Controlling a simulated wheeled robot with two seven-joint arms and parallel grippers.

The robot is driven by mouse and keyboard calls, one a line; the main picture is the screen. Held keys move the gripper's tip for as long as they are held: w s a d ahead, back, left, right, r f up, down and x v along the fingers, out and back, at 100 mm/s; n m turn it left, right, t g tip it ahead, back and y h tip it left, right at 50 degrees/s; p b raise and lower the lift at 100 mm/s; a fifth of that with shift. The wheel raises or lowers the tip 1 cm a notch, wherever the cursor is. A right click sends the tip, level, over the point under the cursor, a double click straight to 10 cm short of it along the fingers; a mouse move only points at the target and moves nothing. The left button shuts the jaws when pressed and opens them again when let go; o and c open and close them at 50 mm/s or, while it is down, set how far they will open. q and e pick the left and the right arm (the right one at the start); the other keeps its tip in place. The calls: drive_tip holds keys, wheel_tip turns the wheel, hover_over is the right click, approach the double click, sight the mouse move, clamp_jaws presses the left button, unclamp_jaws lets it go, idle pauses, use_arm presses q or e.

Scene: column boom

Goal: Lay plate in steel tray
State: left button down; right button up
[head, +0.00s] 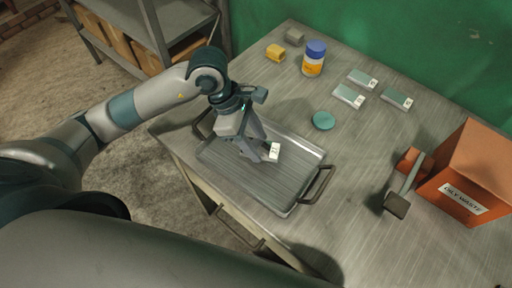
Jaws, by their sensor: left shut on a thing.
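The steel tray (228,179) lies on the metal workbench, a ribbed rectangle with a handle at each end. My left gripper (266,157) reaches down over the tray and is shut on a small plate (274,151) with a white label. The plate is at the tray's far side, close to the tray floor; I cannot tell whether it touches it. The fingers hide part of the plate. Several similar labelled plates, such as one grey plate (349,95), lie at the back right of the bench. My right gripper is not in view.
An orange oily waste bin (468,175) stands at the right, with a grey lever-like part (403,187) in front. A blue-capped jar (313,58), a yellow block (275,53), a grey block (294,36) and a teal disc (323,120) stand behind the tray. The front right bench is clear.

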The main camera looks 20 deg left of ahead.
sight(256, 147)
use_arm(q)
drive_tip(key=shift+f+p, duration=0.75)
drive_tip(key=shift+f, duration=1.1)
drive_tip(key=shift+f, duration=0.2)
drive_tip(key=c, duration=1)
unclamp_jaws()
drive_tip(key=shift+r, duration=0.25)
